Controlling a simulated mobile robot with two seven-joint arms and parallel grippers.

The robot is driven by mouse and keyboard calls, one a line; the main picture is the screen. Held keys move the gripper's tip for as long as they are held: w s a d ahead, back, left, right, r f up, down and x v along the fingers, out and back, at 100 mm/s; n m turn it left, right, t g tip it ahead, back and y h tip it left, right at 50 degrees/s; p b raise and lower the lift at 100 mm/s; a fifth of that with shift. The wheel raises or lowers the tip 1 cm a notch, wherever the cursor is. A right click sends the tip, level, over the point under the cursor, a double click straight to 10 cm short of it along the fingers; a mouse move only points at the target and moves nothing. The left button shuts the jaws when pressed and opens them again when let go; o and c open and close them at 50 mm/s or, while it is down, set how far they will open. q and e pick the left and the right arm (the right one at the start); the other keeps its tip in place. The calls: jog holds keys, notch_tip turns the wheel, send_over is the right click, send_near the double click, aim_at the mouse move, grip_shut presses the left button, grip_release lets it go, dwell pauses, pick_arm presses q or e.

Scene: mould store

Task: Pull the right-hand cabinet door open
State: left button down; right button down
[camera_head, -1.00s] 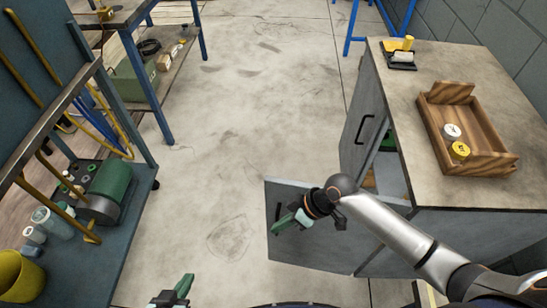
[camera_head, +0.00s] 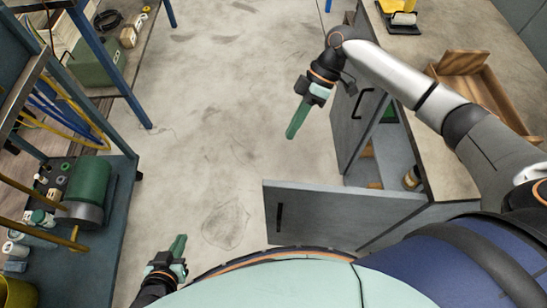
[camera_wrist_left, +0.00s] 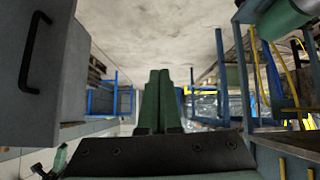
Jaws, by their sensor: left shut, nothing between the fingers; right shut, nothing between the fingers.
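The right-hand cabinet door (camera_head: 335,213) is the near grey panel. It stands swung out from the cabinet, with its dark handle (camera_head: 279,217) near the free edge. The other door (camera_head: 352,128) looks closed. My right gripper (camera_head: 290,135) is shut and empty, in front of that other door and apart from both handles. My left gripper (camera_head: 180,240) is shut and empty, low and left of the open door. Its green fingers (camera_wrist_left: 158,88) are together in the left wrist view, with a grey panel (camera_wrist_left: 52,85) and its handle at the left.
The cabinet top (camera_head: 425,50) carries a wooden tray (camera_head: 470,65) and a small black holder (camera_head: 402,22). A shelf rack (camera_head: 95,235) with a green cylinder (camera_head: 88,180) stands at the left. The floor (camera_head: 225,110) between is clear.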

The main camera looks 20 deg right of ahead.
pick_arm(q)
jog(key=shift+s+a+r+p, duration=0.25)
jog(key=shift+a+r+p, duration=0.2)
jog(key=shift+a+p, duration=0.25)
pick_arm(e)
jog(key=s+a+f, duration=0.6)
jog(key=a+f, duration=0.1)
jog(key=shift+s+f, duration=0.3)
jog(key=shift+f, duration=0.1)
pick_arm(q)
jog(key=shift+d, duration=0.15)
